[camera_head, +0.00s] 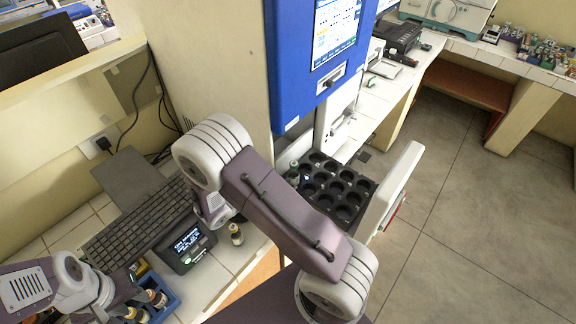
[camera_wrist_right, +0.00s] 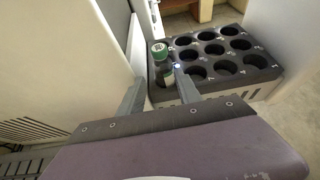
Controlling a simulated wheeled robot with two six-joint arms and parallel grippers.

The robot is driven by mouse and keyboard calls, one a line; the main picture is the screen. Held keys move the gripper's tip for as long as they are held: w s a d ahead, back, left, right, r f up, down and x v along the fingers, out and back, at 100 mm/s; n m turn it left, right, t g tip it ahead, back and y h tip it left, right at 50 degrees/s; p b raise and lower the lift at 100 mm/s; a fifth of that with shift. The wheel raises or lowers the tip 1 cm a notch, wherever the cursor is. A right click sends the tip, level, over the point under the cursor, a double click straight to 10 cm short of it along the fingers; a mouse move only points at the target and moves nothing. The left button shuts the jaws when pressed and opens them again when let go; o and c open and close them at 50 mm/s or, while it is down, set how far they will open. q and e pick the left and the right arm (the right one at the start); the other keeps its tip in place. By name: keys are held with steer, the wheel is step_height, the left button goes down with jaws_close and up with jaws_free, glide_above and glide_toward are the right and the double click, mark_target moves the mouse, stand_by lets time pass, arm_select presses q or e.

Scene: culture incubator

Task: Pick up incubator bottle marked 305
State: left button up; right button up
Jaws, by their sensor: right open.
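My right gripper (camera_wrist_right: 158,82) is open, with one finger on each side of the bottle in the wrist view. I cannot tell whether the fingers touch it. The bottle's number is not legible and its lower part is hidden in the rack. In the head view my right arm hides most of that gripper. My left gripper (camera_head: 130,283) is at the lower left, its fingers unclear.
The rack (camera_head: 349,190) sits below the blue incubator panel (camera_head: 303,60), beside an open white door (camera_head: 396,187).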

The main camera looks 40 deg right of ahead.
mark_target(290, 174)
steer(key=shift+s+d+f+p, duration=0.1)
steer(key=shift+s+d+p, duration=0.15)
steer(key=shift+d, duration=0.3)
steer(key=shift+s+d+f+p, duration=0.1)
steer(key=shift+s+d+p, duration=0.15)
steer(key=shift+d, duration=0.25)
steer(key=shift+w+d+f, duration=0.6)
steer(key=shift+w+f, duration=0.05)
steer(key=shift+w, duration=0.1)
steer(key=shift+w+d+f, duration=0.1)
steer(key=shift+w, duration=0.15)
steer(key=x, duration=0.1)
steer(key=p+x, duration=0.1)
steer(key=x, duration=0.1)
steer(key=p+x, duration=0.1)
steer(key=shift+s+d+f, duration=0.15)
steer(key=shift+s+d, duration=0.15)
steer(key=shift+w+d+f, duration=0.15)
steer(key=shift+w+f, duration=0.05)
steer(key=shift+w, duration=0.05)
steer(key=c, duration=0.7)
steer(key=shift+s+r, duration=0.1)
steer(key=shift+s, duration=0.05)
jaws_close()
arm_select(q)
steer(key=r, duration=0.3)
steer(key=shift+s+r, duration=0.25)
